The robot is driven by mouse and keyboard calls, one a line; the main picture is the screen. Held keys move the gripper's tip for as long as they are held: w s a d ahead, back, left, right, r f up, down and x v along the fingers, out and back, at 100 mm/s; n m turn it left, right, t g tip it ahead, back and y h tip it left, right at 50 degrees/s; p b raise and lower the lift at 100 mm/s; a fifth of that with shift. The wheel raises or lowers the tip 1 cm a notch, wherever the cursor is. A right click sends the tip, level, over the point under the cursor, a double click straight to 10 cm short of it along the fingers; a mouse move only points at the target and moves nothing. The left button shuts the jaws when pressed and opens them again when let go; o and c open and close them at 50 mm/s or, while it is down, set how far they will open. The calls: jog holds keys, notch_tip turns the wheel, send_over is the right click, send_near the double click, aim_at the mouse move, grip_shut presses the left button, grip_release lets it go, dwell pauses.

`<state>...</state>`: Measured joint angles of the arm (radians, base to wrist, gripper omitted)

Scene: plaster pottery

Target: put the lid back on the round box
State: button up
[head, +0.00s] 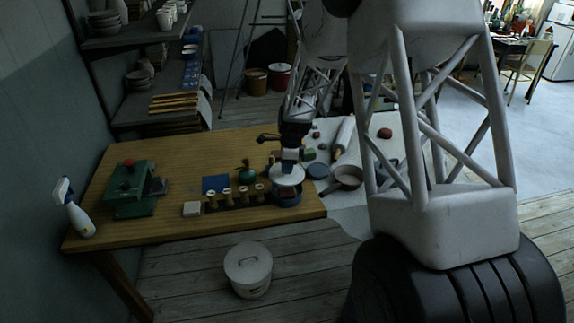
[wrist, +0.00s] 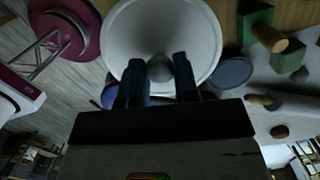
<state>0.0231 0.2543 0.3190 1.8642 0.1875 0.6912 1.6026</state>
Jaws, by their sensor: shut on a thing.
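My gripper (head: 288,165) points down near the table's front right and is shut on the knob of a round white lid (head: 287,177). In the wrist view the lid (wrist: 140,30) fills the top middle, with its knob between my two fingers (wrist: 160,72). The blue round box (head: 287,198) stands on the table just below the lid. Its opening partly shows, with something reddish-brown inside; the lid hides its back part. In the wrist view a blue piece, likely the box (wrist: 110,97), shows at the left finger. The lid appears raised above the box.
Several small turned pieces stand in a dark rack (head: 228,201) left of the box, with a white block (head: 192,209). A blue-grey disc (head: 317,171) and a pan (head: 346,177) lie to the right. A green press (head: 135,190) and spray bottle (head: 75,212) stand left.

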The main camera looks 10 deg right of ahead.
jog(key=shift+f, duration=0.1)
jog(key=shift+f, duration=2.95)
jog(key=shift+f, duration=0.2)
dwell(0.7)
jog(key=o, duration=1)
jog(key=shift+o, duration=0.5)
jog(key=o, duration=0.4)
jog(key=shift+r, duration=0.15)
jog(key=shift+r, duration=3.3)
